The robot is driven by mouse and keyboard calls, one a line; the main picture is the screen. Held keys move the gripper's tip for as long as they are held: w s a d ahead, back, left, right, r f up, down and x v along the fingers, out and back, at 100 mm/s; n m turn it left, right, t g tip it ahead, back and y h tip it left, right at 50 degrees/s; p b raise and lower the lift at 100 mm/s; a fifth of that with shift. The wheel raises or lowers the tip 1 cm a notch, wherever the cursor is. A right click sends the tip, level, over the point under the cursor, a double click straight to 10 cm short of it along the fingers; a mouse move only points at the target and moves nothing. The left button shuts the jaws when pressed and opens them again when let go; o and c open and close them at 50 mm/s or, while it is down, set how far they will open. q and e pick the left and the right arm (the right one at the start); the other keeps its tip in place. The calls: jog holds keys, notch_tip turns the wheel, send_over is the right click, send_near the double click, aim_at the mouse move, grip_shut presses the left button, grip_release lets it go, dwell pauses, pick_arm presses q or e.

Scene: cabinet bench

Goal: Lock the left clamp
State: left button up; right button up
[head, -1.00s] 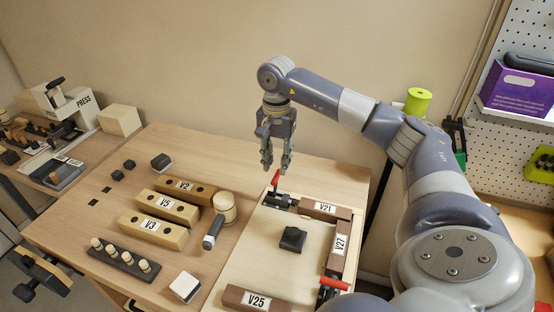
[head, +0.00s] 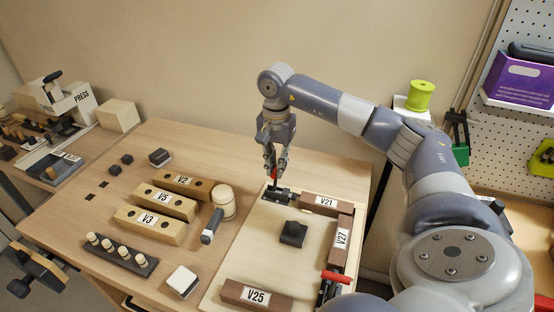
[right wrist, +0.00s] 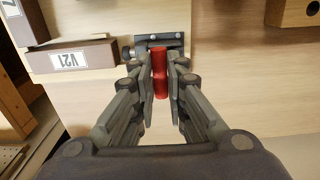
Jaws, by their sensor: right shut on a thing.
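The left clamp (head: 278,196) sits at the far left corner of the pale board, beside the block marked V21 (head: 320,201). Its red handle (head: 275,179) stands up from it. In the right wrist view the red handle (right wrist: 160,75) lies between the two fingers, and the dark clamp base (right wrist: 158,41) shows just past it. My right gripper (head: 276,168) is shut on the red handle from above. A second clamp with a red handle (head: 336,277) lies at the board's near right, its handle lying flat. My left gripper is not in view.
Blocks V27 (head: 341,238) and V25 (head: 256,297) lie along the pale board (head: 255,250), with a small black block (head: 293,233) on it. A mallet (head: 222,205) and blocks V2, V5 (head: 174,201) and V3 stand to the left.

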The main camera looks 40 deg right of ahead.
jog(key=shift+w+a, duration=0.1)
jog(key=shift+w, duration=0.05)
jog(key=shift+w+a+r, duration=0.1)
jog(key=shift+w+a, duration=0.05)
jog(key=shift+w, duration=0.25)
jog(key=shift+w+a+f, duration=0.3)
jog(key=shift+w, duration=0.2)
jog(key=shift+w+a+f, duration=0.25)
jog(key=shift+w+f, duration=0.1)
jog(key=shift+w, duration=0.15)
jog(key=shift+f, duration=0.1)
